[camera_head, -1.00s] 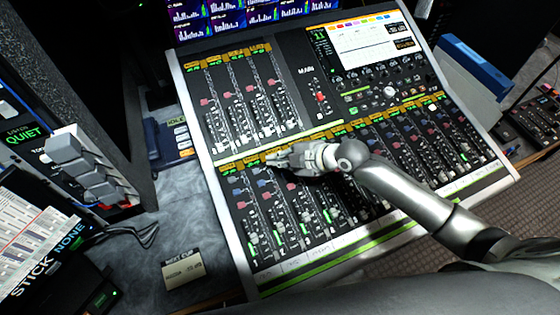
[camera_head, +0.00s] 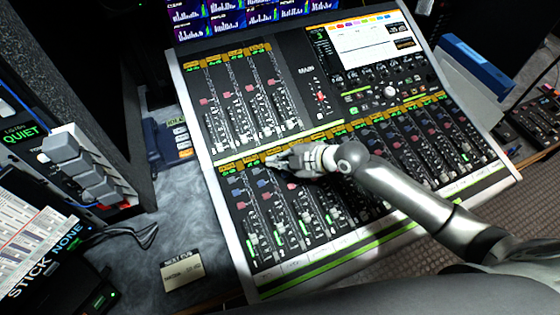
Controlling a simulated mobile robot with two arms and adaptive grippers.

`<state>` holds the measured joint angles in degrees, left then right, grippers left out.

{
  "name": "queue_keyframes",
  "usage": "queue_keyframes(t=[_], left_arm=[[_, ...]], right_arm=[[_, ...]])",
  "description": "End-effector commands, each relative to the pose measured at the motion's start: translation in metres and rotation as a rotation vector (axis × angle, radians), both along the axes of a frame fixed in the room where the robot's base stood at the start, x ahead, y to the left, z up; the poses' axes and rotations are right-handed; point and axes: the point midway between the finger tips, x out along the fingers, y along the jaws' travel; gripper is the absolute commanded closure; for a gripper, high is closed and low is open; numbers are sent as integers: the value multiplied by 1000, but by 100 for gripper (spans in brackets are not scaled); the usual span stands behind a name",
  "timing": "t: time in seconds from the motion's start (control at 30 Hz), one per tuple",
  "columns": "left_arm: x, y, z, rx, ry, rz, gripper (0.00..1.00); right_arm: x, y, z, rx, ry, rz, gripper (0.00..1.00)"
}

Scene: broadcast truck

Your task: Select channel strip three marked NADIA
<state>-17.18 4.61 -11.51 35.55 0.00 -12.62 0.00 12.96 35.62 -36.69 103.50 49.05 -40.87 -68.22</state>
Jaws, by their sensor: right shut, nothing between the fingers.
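The mixing console (camera_head: 290,135) fills the middle of the head view, tilted, with several channel strips in its lower bank. My right gripper (camera_head: 270,162) is shut and empty. Its fingertips are over the top of the lower bank, by the row of small amber-framed displays, near the third strip from the left. I cannot tell whether they touch the surface. My gripper and forearm hide part of the upper ends of the strips there. The white label strip (camera_head: 290,265) runs along the bottom edge; its writing is too small to read. My left gripper is not in view.
A note card (camera_head: 183,269) lies on the desk left of the console. A box of grey buttons (camera_head: 88,168) stands at the left. A blue binder (camera_head: 478,66) is at the upper right. The console's screen (camera_head: 368,38) is at its top.

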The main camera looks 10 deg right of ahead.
Motion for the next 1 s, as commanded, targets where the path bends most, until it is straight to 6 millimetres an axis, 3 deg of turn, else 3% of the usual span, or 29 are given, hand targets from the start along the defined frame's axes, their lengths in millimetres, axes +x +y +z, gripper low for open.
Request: queue_keyframes(t=[0.47, 0.83, 1.0], left_arm=[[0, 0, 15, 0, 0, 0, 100], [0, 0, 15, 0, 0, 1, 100], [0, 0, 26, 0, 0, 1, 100]], right_arm=[[-2, -1, 16, -2, 1, 1, 100], [-3, -1, 17, 0, 1, 0, 100], [-4, -1, 29, -1, 0, -1, 100]])
